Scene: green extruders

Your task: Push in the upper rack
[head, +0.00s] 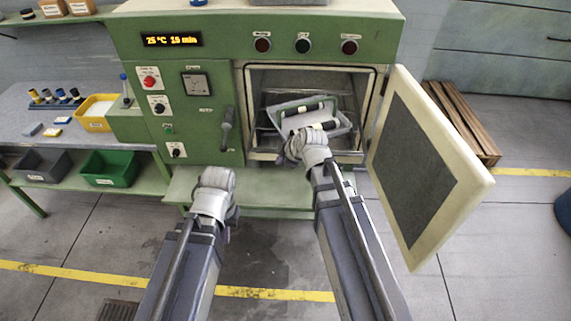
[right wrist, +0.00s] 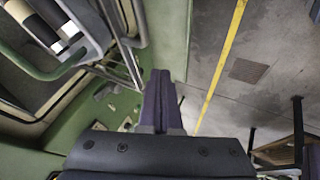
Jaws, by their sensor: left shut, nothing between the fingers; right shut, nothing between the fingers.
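The green machine (head: 215,70) has an open chamber with a wire rack (head: 344,127) in its opening. The rack holds black-and-white cylinders (head: 303,109). In the right wrist view, metal rack bars (right wrist: 113,30) and a cylinder (right wrist: 37,25) show at upper left. My right gripper (head: 294,142) is shut and empty at the rack's front, near its left corner; its fingers (right wrist: 160,78) show closed in the wrist view. I cannot tell whether it touches the rack. My left gripper (head: 218,176) is shut and empty, low in front of the machine. The rack's back is hard to make out.
The chamber door (head: 478,180) stands wide open to the right. A wooden pallet (head: 463,120) lies behind it. A side bench at left holds a yellow bin (head: 93,122), with a green bin (head: 108,178) below. The floor in front is clear.

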